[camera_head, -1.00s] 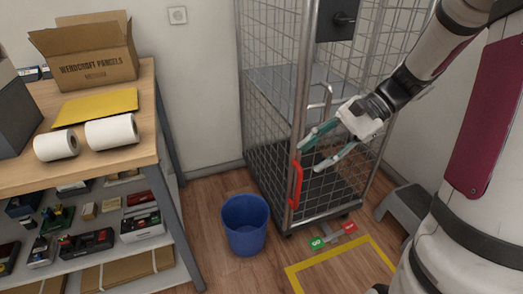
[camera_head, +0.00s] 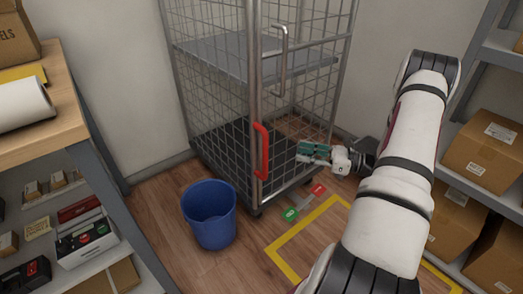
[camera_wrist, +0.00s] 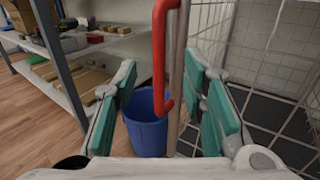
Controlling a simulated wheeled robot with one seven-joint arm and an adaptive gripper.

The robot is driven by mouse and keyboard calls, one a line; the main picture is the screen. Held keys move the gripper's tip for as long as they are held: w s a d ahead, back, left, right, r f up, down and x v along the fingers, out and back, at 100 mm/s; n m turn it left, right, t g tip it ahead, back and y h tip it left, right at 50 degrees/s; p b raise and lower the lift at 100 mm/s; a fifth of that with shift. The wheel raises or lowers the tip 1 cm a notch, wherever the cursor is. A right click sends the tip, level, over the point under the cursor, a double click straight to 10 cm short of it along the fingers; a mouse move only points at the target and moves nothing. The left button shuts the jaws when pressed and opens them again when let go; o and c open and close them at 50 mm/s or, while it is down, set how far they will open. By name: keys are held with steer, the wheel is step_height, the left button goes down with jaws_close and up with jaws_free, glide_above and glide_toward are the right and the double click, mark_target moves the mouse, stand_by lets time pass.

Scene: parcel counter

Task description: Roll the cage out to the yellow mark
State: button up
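The wire cage (camera_head: 253,75) stands against the wall, with a red handle (camera_head: 262,152) upright on its front corner post. The yellow mark (camera_head: 292,262) is an outline on the floor in front of the cage. A pedal bar with a green GO end (camera_head: 290,214) and a red end (camera_head: 318,190) sits low at the cage's base. My gripper (camera_head: 313,151) is open and empty, right of the handle in the head view. In the wrist view, the handle (camera_wrist: 160,60) shows between the parted teal fingers of my gripper (camera_wrist: 165,108), apparently ahead of them.
A blue bin (camera_head: 210,215) stands on the floor just left of the cage's front corner. A workbench (camera_head: 60,140) with shelves is at the left. Shelving with cardboard boxes (camera_head: 485,155) stands at the right. The floor inside the mark is partly hidden by my arm.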

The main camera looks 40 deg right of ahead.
mark_target(266, 145)
steer(key=b+x, duration=0.3)
steer(key=x, duration=1)
steer(key=shift+w+a+b, duration=0.2)
steer(key=shift+a+b, duration=0.05)
steer(key=shift+b, duration=0.1)
jaws_close()
